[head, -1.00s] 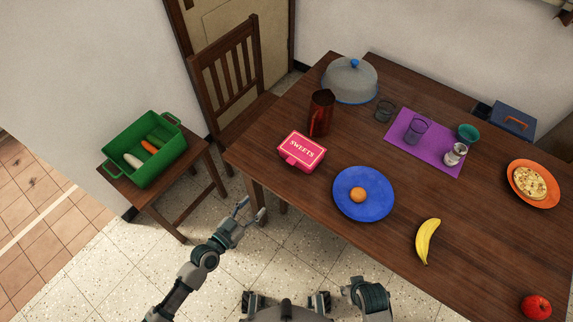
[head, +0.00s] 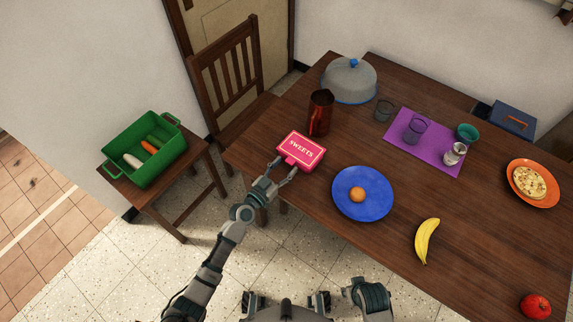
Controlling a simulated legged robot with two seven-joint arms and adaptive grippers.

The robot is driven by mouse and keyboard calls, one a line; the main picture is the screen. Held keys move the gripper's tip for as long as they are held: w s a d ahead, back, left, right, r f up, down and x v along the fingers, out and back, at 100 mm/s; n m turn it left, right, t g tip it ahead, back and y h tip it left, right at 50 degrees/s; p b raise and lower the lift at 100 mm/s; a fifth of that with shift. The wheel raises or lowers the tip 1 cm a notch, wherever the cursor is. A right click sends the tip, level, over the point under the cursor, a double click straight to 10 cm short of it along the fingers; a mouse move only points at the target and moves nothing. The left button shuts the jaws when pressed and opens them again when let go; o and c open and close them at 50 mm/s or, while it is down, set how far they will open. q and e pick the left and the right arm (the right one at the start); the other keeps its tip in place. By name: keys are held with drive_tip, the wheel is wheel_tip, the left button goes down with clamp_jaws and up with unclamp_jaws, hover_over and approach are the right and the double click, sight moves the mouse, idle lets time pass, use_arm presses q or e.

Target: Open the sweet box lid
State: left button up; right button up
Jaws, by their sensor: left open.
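The pink sweet box (head: 302,149), with "SWEETS" on its lid, sits near the table's left front edge. Its lid looks closed. My left gripper (head: 284,171) is open at the front of the box, with its fingers spread at the near side by the front tab. I cannot tell whether the fingers touch the box. My right arm shows only in part at the bottom, and its gripper is not in view.
On the wooden table (head: 290,231), a blue plate (head: 377,205) with an orange fruit is right of the box. A dark red jug (head: 320,113) stands behind it. A banana (head: 427,241) lies further right. A green crate (head: 152,172) stands on a stool at left.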

use_arm(q)
drive_tip(key=shift+w+d, duration=0.45)
drive_tip(key=shift+w, duration=0.1)
use_arm(e)
drive_tip(key=shift+r, duration=0.35)
drive_tip(key=shift+s, duration=0.1)
use_arm(q)
drive_tip(key=c, duration=0.7)
clamp_jaws()
use_arm(e)
drive_tip(key=shift+s+f, duration=0.1)
